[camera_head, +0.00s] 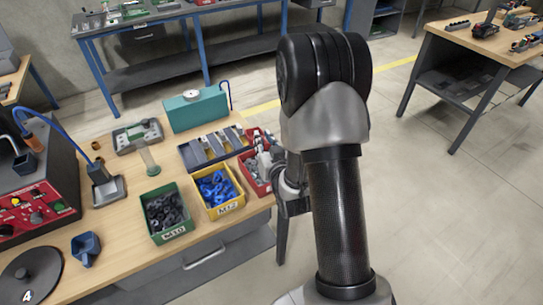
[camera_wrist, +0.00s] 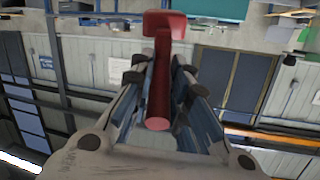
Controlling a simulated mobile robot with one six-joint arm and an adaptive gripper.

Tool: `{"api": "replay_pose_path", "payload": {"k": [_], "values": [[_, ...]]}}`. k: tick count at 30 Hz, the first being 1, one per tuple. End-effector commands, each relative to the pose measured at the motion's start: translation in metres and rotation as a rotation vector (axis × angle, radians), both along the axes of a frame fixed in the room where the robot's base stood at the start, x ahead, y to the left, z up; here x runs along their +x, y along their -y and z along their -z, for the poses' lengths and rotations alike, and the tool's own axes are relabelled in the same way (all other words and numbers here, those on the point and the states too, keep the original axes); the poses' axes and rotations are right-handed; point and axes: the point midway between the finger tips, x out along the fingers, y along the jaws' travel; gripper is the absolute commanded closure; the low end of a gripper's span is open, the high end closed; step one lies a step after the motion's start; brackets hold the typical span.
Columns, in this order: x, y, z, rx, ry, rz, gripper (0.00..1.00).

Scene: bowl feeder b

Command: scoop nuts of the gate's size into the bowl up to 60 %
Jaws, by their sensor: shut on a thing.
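In the wrist view my gripper (camera_wrist: 160,68) is shut on the straight red handle of a tool (camera_wrist: 158,105). A wider red block-like end (camera_wrist: 170,24) shows beyond the fingertips; whether it carries nuts cannot be seen. In the head view my gripper (camera_head: 285,185) is mostly hidden behind my arm, beside the red bin (camera_head: 249,183) of grey parts. A green bin (camera_head: 158,236) marked M10 holds dark nuts, and a yellow bin (camera_head: 228,208) marked M12 holds blue nuts. The gate and the bowl cannot be clearly made out.
A control box (camera_head: 35,205) with a red panel stands at the left. A dark disc (camera_head: 30,278) and a blue cup-like piece (camera_head: 86,249) are near the front. A teal box (camera_head: 195,109) and a divided tray (camera_head: 212,149) stand behind the bins. Bare wood lies around the blue piece.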

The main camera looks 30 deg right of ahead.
Motion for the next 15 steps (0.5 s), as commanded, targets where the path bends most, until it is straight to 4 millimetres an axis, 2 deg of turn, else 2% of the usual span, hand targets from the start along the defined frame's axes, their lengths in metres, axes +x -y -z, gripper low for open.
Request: {"api": "replay_pose_path", "payload": {"k": [1,4,10,15], "values": [[-0.003,0.007,0.012,0.002,-0.006,0.010,1.00],[-0.006,0.014,0.021,0.006,-0.017,0.019,1.00],[-0.005,0.016,0.030,0.012,-0.052,0.022,1.00],[-0.001,0.016,0.049,0.021,-0.111,0.021,1.00]]}}
